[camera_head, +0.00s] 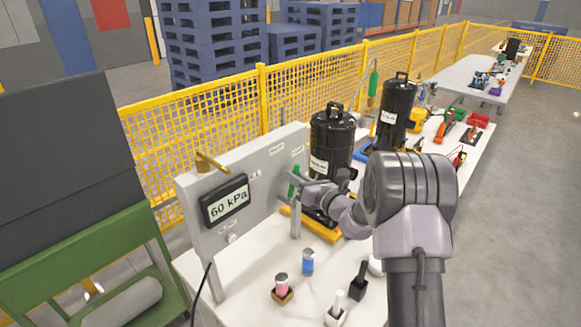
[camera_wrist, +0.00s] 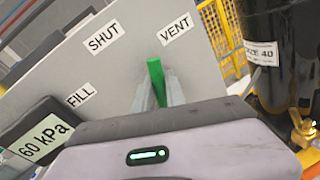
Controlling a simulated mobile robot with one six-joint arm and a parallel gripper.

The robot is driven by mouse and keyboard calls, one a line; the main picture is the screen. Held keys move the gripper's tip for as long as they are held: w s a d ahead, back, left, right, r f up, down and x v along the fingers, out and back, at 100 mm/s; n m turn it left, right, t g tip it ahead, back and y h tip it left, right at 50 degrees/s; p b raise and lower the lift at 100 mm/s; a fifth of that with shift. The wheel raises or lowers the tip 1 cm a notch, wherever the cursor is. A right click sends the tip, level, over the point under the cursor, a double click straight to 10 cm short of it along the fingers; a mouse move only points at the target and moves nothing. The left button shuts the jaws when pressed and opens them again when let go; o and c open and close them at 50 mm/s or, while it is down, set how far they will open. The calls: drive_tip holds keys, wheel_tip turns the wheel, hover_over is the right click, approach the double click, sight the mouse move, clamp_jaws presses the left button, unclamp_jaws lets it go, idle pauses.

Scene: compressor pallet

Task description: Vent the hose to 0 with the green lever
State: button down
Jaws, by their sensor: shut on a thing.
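The green lever (camera_head: 294,181) is on the grey upright panel (camera_head: 245,185), toward its right end. My gripper (camera_head: 298,184) is shut on the green lever. In the wrist view the green lever (camera_wrist: 156,78) stands up between my two fingers (camera_wrist: 160,95), with its tip just left of and below the VENT label (camera_wrist: 175,28). The SHUT label (camera_wrist: 104,37) and FILL label (camera_wrist: 81,95) are further left. The gauge display (camera_head: 226,203) reads 60 kPa; it also shows in the wrist view (camera_wrist: 42,136). The lever's pivot is hidden.
A brass-coloured handle (camera_head: 210,162) sits above the gauge. Black cylinders (camera_head: 330,150) stand close behind and right of the panel. Small items, including a blue bottle (camera_head: 307,262), stand on the white table (camera_head: 255,290) in front. Yellow mesh fence (camera_head: 200,125) runs behind.

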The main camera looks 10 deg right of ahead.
drive_tip(key=shift+w+d+f+m+g+y+p, duration=0.1)
drive_tip(key=shift+w+d+f+m+g+p, duration=0.15)
drive_tip(key=shift+w+d+f+m+p, duration=0.5)
drive_tip(key=shift+d+f+m+g+y+p, duration=0.1)
drive_tip(key=shift+d+f+m+g+p, duration=0.15)
drive_tip(key=shift+m+p, duration=0.9)
drive_tip(key=shift+w+d+f+m+g+y+p, duration=0.15)
drive_tip(key=shift+w+d+f+m+p, duration=0.25)
drive_tip(key=shift+d+m+p, duration=0.5)
drive_tip(key=shift+a, duration=0.3)
drive_tip(key=c, duration=1.4)
unclamp_jaws()
drive_tip(key=shift+o, duration=0.2)
drive_tip(key=p+v, duration=0.2)
drive_tip(key=v, duration=1.5)
drive_tip(key=shift+s, duration=0.2)
